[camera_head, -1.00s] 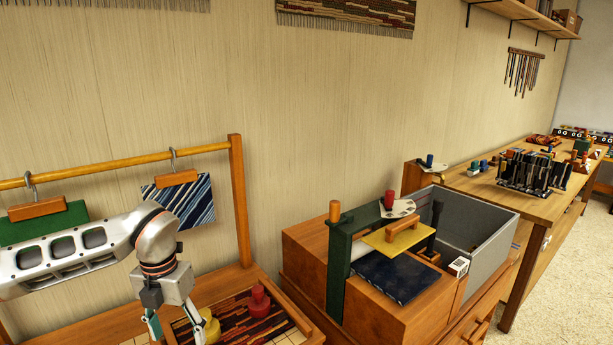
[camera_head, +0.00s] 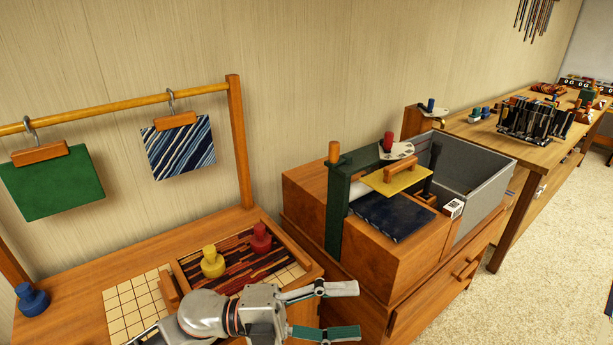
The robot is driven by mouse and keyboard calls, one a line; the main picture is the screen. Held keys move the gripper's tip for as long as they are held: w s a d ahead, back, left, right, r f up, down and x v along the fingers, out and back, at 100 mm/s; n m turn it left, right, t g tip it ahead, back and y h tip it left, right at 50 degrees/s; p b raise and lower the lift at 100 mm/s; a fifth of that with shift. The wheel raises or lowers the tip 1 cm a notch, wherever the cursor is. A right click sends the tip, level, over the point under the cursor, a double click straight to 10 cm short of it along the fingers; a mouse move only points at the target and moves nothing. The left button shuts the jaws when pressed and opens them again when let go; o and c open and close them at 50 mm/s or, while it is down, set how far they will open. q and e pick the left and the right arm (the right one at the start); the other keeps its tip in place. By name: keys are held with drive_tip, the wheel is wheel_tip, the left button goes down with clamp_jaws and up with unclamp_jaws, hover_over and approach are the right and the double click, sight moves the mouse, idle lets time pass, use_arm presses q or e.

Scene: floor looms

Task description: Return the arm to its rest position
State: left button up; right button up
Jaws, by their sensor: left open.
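My left arm comes in from the bottom of the head view. Its gripper (camera_head: 340,311) has its two fingers spread apart, with nothing between them. It points right, in front of the wooden tray (camera_head: 296,257) and near the front of the wooden cabinet. A yellow knob (camera_head: 213,262) and a red knob (camera_head: 261,238) stand on the striped woven piece (camera_head: 232,268) in the tray, behind the arm. My right gripper is not in view.
A rail holds a green cloth (camera_head: 53,186) and a blue striped cloth (camera_head: 179,148). A blue knob (camera_head: 32,299) stands at the left. A press with a green post (camera_head: 338,210), a yellow plate (camera_head: 394,181) and a grey bin (camera_head: 485,190) are at the right.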

use_arm(q)
drive_tip(key=w+a+f+n+t+y, duration=0.3)
drive_tip(key=a+f+n+t+y, duration=0.35)
drive_tip(key=n, duration=0.55)
drive_tip(key=w+a+f+n+t+y, duration=0.4)
drive_tip(key=a+f+n+t, duration=0.3)
drive_tip(key=a+n+t, duration=0.3)
drive_tip(key=s+a+f+n+g+y, duration=0.2)
drive_tip(key=s+a+f+n+y, duration=0.1)
drive_tip(key=f, duration=0.6)
drive_tip(key=s+a+f+n+g+y, duration=0.3)
drive_tip(key=s+a+f+n, duration=0.1)
drive_tip(key=s+a+f, duration=0.3)
drive_tip(key=s+f, duration=0.2)
drive_tip(key=s, duration=0.1)
drive_tip(key=shift+s+f+n, duration=0.15)
drive_tip(key=shift+f+n, duration=0.2)
drive_tip(key=shift+n, duration=0.05)
